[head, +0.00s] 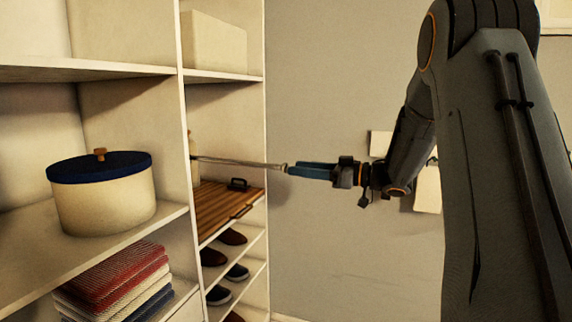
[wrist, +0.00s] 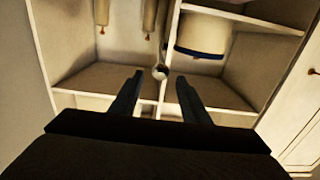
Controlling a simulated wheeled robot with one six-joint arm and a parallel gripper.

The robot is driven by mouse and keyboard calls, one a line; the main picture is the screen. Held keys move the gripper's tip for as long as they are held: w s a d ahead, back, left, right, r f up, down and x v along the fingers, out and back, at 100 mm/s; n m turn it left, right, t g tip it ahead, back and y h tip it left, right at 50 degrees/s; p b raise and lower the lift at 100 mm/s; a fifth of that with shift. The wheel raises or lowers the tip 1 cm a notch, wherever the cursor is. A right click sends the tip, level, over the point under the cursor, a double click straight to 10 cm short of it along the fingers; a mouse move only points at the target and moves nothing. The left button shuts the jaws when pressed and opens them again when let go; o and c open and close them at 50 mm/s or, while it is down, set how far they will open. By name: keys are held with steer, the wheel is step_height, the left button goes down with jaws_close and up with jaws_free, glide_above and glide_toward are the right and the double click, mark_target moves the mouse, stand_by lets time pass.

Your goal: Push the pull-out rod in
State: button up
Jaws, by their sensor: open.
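The pull-out rod (head: 235,162) is a thin metal bar. It sticks out of the narrow right-hand bay of the shelf unit, roughly level, above a slatted wooden board. My gripper (head: 288,168) is at its outer end, with blue-grey fingers pointing left along the rod. In the wrist view, the rod's round end (wrist: 160,71) appears between the tips of my open gripper (wrist: 160,79), with a gap visible on each side. Whether the rod end touches anything is unclear. The rod's inner end is hidden in the bay.
The shelf unit's divider (head: 187,120) stands left of the rod. A cream pot with a blue lid (head: 105,190) and folded striped cloths (head: 115,280) are on the left shelves. The slatted board (head: 225,203) lies below the rod, with shoes (head: 232,237) underneath. The wall to the right is mostly bare.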

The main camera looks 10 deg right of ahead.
mark_target(285, 167)
steer(key=p+x, duration=0.1)
steer(key=x, duration=0.4)
steer(key=shift+a+p, duration=0.3)
steer(key=shift+w, duration=0.1)
jaws_close()
